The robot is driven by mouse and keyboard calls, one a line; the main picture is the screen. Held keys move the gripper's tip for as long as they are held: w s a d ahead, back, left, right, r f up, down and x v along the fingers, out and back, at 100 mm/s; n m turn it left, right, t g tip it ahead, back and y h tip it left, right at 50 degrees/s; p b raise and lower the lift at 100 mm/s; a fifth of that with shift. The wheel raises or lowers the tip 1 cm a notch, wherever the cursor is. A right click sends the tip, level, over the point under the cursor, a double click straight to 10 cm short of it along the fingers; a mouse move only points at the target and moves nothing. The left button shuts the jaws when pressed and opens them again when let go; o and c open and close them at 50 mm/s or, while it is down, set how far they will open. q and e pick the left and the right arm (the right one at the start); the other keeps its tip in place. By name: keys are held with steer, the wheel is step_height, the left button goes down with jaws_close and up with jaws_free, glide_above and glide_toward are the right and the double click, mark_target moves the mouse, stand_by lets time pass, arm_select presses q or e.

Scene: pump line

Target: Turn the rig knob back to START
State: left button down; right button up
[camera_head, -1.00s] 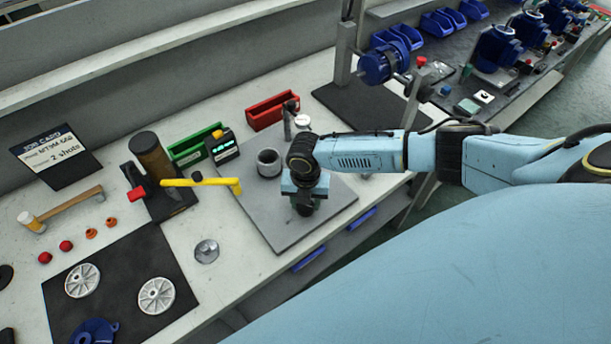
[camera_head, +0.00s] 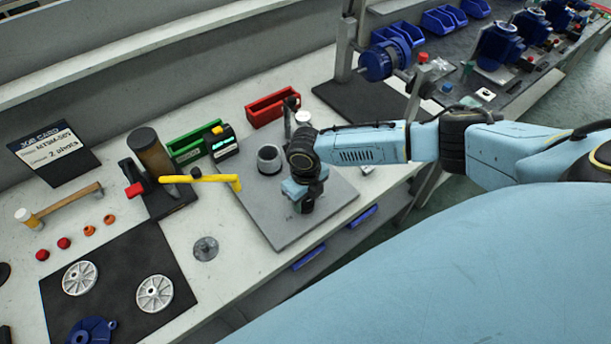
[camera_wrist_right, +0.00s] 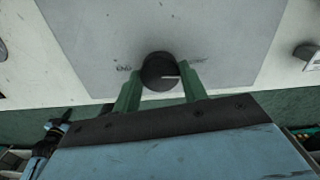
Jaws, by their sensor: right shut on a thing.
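The rig knob (camera_wrist_right: 160,71) is a dark round knob with a white pointer line, on the grey rig plate (camera_wrist_right: 95,35). In the right wrist view the pointer points right, toward the side of the faint right-hand label (camera_wrist_right: 197,61). The label END (camera_wrist_right: 123,69) is on the left. My right gripper (camera_wrist_right: 161,88) has its two green fingers on either side of the knob, shut on it. In the head view my right gripper (camera_head: 304,204) points down over the front of the plate and hides the knob. My left gripper is not in view.
A metal disc (camera_head: 205,248) lies near the front edge.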

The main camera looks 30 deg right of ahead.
mark_target(306, 202)
steer(key=shift+n, duration=0.6)
steer(key=o, duration=1)
steer(key=shift+c, duration=0.2)
step_height(306, 202, up, 14)
steer(key=shift+f, duration=0.25)
